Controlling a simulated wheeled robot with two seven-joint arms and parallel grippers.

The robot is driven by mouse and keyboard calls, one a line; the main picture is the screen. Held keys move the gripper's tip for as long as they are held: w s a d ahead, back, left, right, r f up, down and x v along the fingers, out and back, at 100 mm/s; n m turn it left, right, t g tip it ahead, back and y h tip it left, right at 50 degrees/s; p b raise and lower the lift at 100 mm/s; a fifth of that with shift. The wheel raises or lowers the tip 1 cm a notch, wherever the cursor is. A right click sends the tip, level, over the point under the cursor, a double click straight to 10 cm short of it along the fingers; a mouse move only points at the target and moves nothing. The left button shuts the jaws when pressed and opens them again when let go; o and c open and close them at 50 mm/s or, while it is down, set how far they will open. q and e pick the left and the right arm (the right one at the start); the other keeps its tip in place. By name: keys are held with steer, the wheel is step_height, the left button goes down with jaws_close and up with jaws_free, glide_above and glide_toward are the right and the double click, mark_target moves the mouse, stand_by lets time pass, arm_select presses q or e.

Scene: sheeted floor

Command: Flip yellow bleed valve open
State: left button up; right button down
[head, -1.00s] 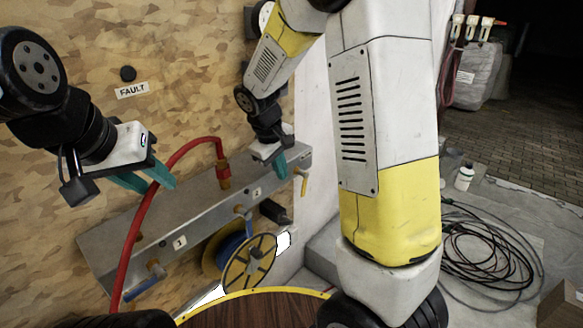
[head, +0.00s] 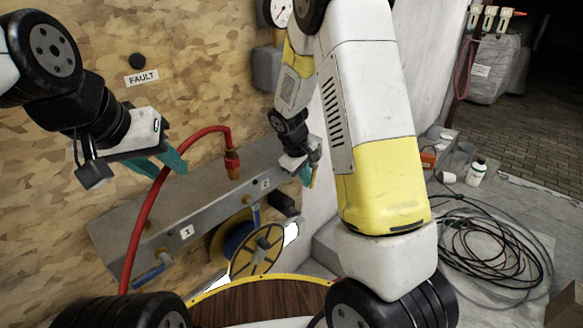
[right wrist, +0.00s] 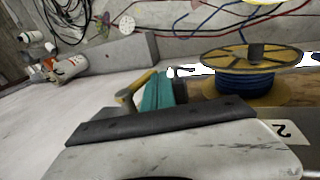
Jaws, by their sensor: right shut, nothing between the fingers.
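The yellow bleed valve handle (head: 313,178) is at the right end of the grey metal manifold (head: 205,205), mostly hidden by my right gripper. In the right wrist view the yellow handle (right wrist: 136,86) shows just left of the teal fingertips, close beside them; I cannot tell if they touch. My right gripper (head: 306,174) is shut with nothing between its fingers; its teal fingers also show in the right wrist view (right wrist: 158,92). My left gripper (head: 163,164) is open, with its teal fingers apart near the red hose.
The red hose (head: 140,222) arches over the manifold's left part. Blue handles (head: 152,277) are on the manifold. A yellow cable reel (head: 257,250) stands below it.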

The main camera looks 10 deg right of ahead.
steer(key=shift+w+d, duration=0.15)
steer(key=shift+d, duration=0.05)
